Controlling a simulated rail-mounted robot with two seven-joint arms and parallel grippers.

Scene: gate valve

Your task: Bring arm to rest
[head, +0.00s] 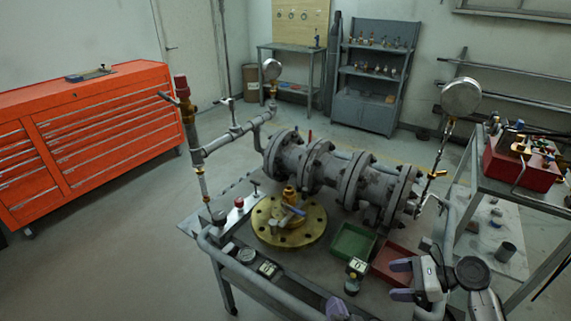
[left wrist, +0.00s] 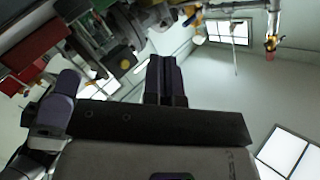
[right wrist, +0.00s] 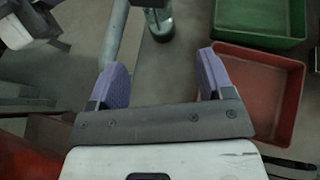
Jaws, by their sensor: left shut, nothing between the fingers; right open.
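My left gripper (head: 338,309) is low in the head view, at the bottom edge and in front of the cart. In the left wrist view its dark fingers (left wrist: 165,78) are together with nothing between them. My right gripper (head: 401,280) is at the cart's front right, near the red tray (head: 396,264). In the right wrist view its purple fingers (right wrist: 162,80) are apart and empty, left of the red tray (right wrist: 262,92). The gate valve pipe assembly (head: 335,172) lies on the cart behind both grippers, and neither gripper touches it.
A green tray (head: 352,242), a small bottle (head: 355,275) and a brass flange (head: 288,222) sit on the cart. The cart's tubular rail (head: 262,280) runs along the front. A side table (head: 510,185) with red boxes stands right. An orange tool cabinet (head: 95,130) stands left. Floor at left is clear.

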